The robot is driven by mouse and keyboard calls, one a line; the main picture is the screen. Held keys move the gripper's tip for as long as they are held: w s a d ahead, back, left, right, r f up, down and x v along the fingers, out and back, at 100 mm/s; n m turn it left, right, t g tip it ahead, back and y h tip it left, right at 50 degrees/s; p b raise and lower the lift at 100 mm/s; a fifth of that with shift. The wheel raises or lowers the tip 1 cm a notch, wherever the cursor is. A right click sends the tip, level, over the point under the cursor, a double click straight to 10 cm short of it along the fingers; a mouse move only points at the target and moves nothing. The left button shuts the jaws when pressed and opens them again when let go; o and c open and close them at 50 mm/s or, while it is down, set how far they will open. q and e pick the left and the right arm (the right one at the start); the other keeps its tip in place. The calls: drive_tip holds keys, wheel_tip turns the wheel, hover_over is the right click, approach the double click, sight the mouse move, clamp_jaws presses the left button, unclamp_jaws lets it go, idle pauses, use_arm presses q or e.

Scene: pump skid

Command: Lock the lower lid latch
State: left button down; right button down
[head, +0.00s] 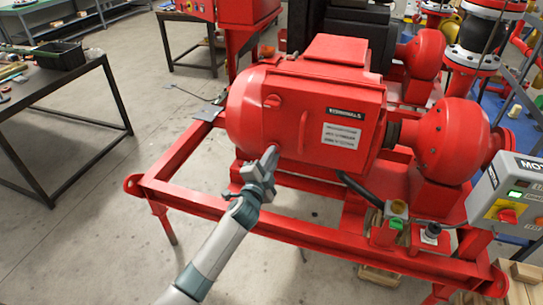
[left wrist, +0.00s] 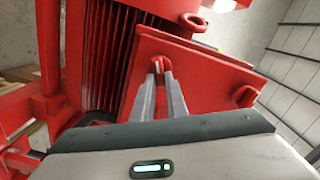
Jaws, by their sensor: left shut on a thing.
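The red motor housing has a flat lid (head: 310,115) facing me. The upper lid latch (head: 272,101), a small red knob, is at the lid's upper left. My left gripper (head: 271,156) is at the lid's lower left corner, its fingers shut on the lower lid latch. The fingers hide most of that latch in the head view. In the left wrist view, a bit of the lower latch (left wrist: 156,67) shows between the fingertips (left wrist: 162,76), against the red lid. I cannot tell the latch's exact angle. My right gripper is not in view.
The red skid frame (head: 220,208) runs below the motor, under my left arm. A red pump casing (head: 445,140) is to the right. Open floor lies left.

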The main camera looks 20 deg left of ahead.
use_arm(q)
drive_tip(key=shift+f+m, duration=0.15)
drive_tip(key=shift+m, duration=1.15)
drive_tip(key=shift+f+m, duration=0.15)
drive_tip(key=shift+m, duration=1.15)
drive_tip(key=c, duration=1.8)
unclamp_jaws()
drive_tip(key=shift+o, duration=0.2)
drive_tip(key=shift+s, duration=0.1)
